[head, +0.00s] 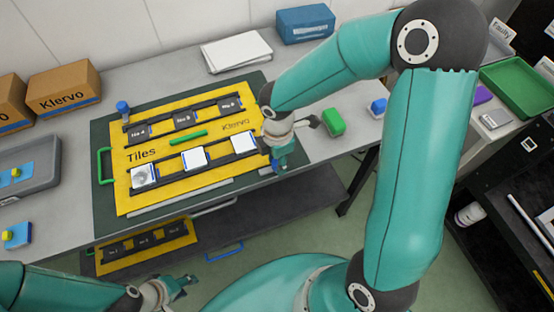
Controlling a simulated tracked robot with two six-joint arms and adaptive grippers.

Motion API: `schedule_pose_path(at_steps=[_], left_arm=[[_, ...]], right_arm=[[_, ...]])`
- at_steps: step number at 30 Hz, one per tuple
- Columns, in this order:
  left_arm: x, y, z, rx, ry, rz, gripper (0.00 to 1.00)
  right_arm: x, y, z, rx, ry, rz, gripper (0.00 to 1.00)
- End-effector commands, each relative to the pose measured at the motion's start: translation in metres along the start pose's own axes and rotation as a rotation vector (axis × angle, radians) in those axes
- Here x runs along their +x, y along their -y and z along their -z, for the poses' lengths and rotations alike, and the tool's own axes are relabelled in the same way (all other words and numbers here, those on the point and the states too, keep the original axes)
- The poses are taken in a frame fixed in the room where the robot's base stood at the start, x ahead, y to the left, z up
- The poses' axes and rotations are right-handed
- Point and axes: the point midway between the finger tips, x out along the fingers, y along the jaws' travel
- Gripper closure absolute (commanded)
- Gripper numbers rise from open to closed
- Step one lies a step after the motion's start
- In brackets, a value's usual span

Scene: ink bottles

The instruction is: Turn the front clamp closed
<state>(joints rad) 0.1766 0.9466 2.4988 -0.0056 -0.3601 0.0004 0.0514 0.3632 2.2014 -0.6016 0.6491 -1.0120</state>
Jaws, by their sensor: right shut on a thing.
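The yellow tile board (130,188), marked "Tiles" and "Klervo", lies on a dark green mat on the bench. Dark tiles sit in its back rail and pale tiles in its front rail. A blue clamp (122,107) stands at the board's back left corner. My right gripper (281,160) is at the board's front right edge, shut on the front clamp (275,166). The gripper largely hides this clamp, so I cannot tell how far it is turned. My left gripper (182,284) is low in front of the bench, away from the board; its jaws are too small to judge.
White sheets (236,50) and a blue box (305,24) are behind. Cardboard boxes (65,92) and a grey tray (30,168) are left. A second yellow board (148,246) lies below on the shelf.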

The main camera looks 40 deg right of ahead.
Motion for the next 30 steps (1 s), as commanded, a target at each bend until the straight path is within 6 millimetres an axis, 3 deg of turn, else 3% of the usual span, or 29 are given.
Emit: schedule_pose_path(at_steps=[11, 30], left_arm=[[0.022, 0.008, 0.0, 0.0, 0.0, 0.0, 0.6], [0.065, 0.023, 0.0, 0.0, 0.0, 0.0, 0.6]], right_arm=[[0.003, -0.002, 0.0, 0.225, 0.0, -0.005, 1.0], [0.002, -0.004, 0.0, 0.827, -0.003, -0.007, 1.0]])
